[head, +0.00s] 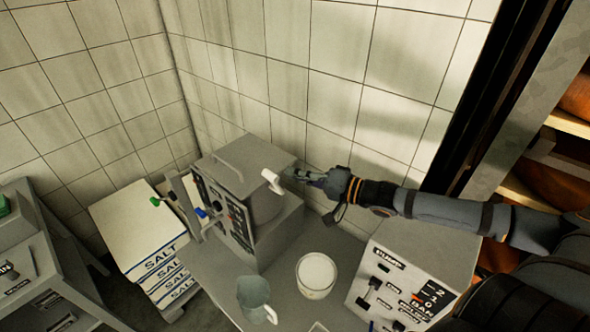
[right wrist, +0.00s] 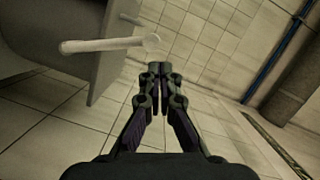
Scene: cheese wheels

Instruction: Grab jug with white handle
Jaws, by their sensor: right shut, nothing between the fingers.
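A pale grey-green jug (head: 253,291) stands on the grey table near the bottom of the head view. A pale handle seems to show at its lower right. A white round tub (head: 316,273) with pale contents stands right of it. My right gripper (head: 290,173) is shut and empty, high above the jug, beside the grey machine's white-ended lever (head: 271,181). In the right wrist view the closed fingers (right wrist: 160,72) point past this white lever (right wrist: 105,46), apart from it in the picture. My left gripper is not in view.
The grey machine (head: 256,240) has blue and green levers at its left. Salt bags (head: 130,226) are stacked left of it. A pump control box (head: 405,275) stands right of the tub, below my right arm. Tiled walls close off the back.

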